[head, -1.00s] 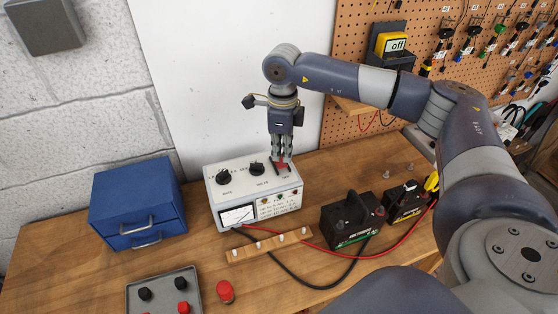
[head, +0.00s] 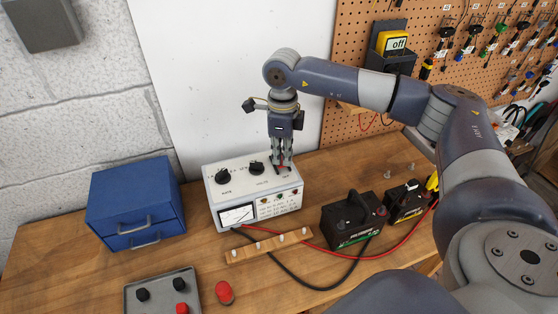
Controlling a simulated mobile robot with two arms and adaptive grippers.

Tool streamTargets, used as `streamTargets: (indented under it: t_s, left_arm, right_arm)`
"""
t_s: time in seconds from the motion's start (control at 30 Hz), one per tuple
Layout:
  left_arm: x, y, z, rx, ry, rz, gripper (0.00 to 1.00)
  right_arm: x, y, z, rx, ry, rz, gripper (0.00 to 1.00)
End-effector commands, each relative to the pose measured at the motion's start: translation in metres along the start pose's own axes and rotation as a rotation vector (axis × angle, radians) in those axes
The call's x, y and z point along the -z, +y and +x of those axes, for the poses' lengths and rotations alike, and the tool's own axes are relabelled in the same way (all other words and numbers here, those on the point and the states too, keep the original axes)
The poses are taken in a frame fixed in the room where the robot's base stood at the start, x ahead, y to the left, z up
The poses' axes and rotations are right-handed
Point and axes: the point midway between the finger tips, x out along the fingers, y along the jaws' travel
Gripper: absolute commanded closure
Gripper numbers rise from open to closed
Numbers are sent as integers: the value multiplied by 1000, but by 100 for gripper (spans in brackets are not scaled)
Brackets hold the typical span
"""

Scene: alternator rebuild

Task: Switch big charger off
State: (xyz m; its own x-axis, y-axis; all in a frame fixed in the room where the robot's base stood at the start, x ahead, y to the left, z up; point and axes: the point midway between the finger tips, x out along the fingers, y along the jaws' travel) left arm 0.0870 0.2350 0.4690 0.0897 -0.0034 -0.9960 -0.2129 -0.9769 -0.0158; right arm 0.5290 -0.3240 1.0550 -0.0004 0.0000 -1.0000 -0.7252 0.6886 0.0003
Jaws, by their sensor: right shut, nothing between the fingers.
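The big charger (head: 212,190), a white box with two black knobs (head: 223,176) on top and a meter on its front, stands on the bench at centre. My right gripper (head: 282,167) points down at the right end of the charger's top, shut and empty. Its fingertips are at a small red and dark switch there, which they mostly hide. I cannot tell the switch's position, or whether the fingers touch it. My left gripper is out of view.
A blue drawer box (head: 136,203) stands left of the charger. In front lie a wooden strip with pegs (head: 268,245), a red cap (head: 224,292) and a grey tray (head: 131,298). Two black batteries (head: 350,222) with red and black cables stand at right. A yellow "off" device (head: 394,43) hangs behind.

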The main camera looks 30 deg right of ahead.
Motion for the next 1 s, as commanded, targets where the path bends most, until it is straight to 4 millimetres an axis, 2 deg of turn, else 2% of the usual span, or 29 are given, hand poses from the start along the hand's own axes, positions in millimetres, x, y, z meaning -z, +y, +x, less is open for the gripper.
streamTargets:
  t_s: [0.57,1.0]
  left_arm:
    - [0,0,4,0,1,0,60]
    - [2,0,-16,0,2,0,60]
  right_arm:
    - [0,0,5,0,-1,0,100]
    - [0,0,-28,0,-1,0,100]
